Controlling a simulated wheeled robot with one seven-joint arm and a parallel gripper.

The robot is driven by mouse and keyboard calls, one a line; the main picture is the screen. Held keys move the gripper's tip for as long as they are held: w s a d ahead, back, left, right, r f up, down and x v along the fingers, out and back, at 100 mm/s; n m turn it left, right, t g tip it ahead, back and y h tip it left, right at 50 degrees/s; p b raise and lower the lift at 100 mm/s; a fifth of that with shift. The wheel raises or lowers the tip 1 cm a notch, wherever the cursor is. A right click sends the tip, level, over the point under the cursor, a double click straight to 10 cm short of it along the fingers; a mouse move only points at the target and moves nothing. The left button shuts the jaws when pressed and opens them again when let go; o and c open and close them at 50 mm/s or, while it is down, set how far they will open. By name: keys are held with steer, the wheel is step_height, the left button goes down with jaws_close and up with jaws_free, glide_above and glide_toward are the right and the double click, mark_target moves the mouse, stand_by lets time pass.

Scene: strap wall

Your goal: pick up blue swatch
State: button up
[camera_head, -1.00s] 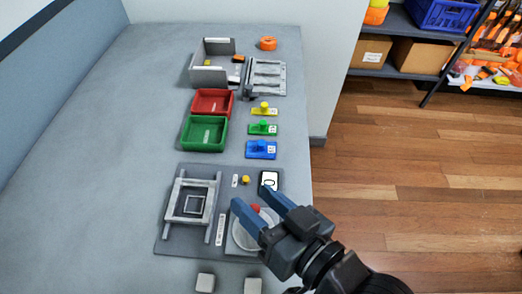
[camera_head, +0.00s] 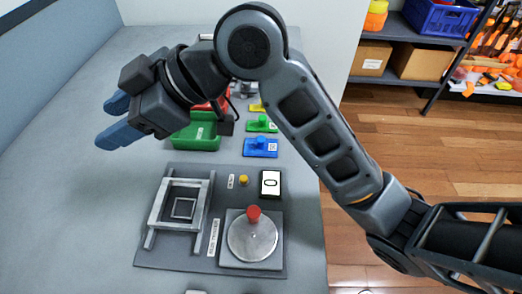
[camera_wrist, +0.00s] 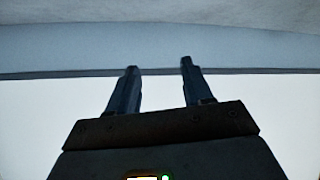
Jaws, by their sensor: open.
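The blue swatch (camera_head: 261,148) is a flat blue plate with a round blue knob on top and a small white label. It lies on the grey bench in the head view, to the right of the green tray and below the green swatch. My gripper (camera_head: 112,119) is open and empty, over the left part of the bench, well to the left of the blue swatch. In the wrist view my gripper (camera_wrist: 159,65) has its two fingers apart with nothing between them. The wrist view does not show the blue swatch.
The green swatch (camera_head: 262,125) is just beyond the blue one. My arm partly covers the green tray (camera_head: 195,140), red tray and yellow swatch. A board with a metal frame (camera_head: 181,209), a display (camera_head: 270,183) and a red-knobbed disc (camera_head: 252,238) lies nearer. The bench's left side is clear.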

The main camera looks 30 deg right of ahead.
steer(key=d+f+n+g+h+b, duration=0.35)
steer(key=d+f+h, duration=0.2)
steer(key=d, duration=0.45)
steer(key=n+g+h, duration=0.2)
steer(key=h, duration=0.3)
glide_above(261, 138)
steer(key=shift+a+f+b, duration=0.1)
steer(key=shift+f+b, duration=0.2)
steer(key=shift+f, duration=0.05)
steer(key=shift+s+d+f+h, duration=0.1)
steer(key=shift+d+f+h, duration=0.1)
steer(key=shift+f+h, duration=0.05)
steer(key=shift+f, duration=0.4)
steer(key=shift+a+f+b, duration=0.1)
steer(key=shift+f+b, duration=0.25)
steer(key=shift+f, duration=2.85)
steer(key=shift+c, duration=0.2)
jaws_close()
